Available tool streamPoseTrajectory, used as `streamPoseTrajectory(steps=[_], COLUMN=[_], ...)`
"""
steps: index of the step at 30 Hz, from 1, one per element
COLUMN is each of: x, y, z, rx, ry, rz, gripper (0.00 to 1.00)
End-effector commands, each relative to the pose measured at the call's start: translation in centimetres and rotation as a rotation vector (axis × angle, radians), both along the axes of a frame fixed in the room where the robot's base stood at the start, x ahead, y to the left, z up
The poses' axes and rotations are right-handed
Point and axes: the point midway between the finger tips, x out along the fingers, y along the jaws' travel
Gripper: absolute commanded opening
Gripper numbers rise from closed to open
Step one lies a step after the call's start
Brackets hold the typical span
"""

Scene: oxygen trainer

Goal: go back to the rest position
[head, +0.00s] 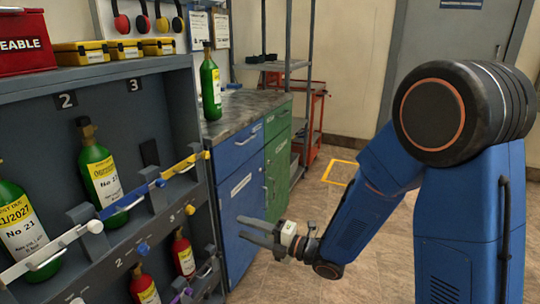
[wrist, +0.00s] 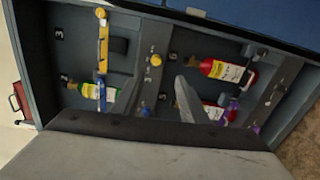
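My gripper (head: 240,228) is in front of the blue cabinet, to the right of the cylinder rack (head: 40,103). Its two fingers are apart with nothing between them. In the wrist view, the spread fingers of my gripper (wrist: 158,80) show against the rack, and nothing is held. My arm reaches down and left from the right side of the head view.
The rack holds green cylinders (head: 103,172) and smaller red ones (head: 184,254) behind coloured latch bars. Another green cylinder (head: 210,88) stands on the counter (head: 245,109) above the blue cabinet (head: 238,165). Floor right of the cabinets is clear around a yellow outline (head: 339,172).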

Motion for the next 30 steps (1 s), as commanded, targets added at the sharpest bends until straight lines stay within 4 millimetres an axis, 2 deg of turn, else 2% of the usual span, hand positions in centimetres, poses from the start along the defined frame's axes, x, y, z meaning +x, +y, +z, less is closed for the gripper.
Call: streamPoseTrajectory(steps=[5,9,16,23,26,30], x=[2.9,5.0,6.4,4.7,3.0,-0.3], y=[-3.7,-7.9,-15.9,-24.0,-27.3,-31.3], z=[1.4,2.4,4.2,5.7,6.2,6.8], rx=[-0.059,-0.087,-0.064,0.036,0.099,0.206], ry=[0.111,0.242,0.474,0.720,0.832,0.988], rz=[-0.159,-0.325,-0.614,-0.900,-1.020,-1.178], gripper=[0.40,0.40,0.40,0.40,0.40,0.40])
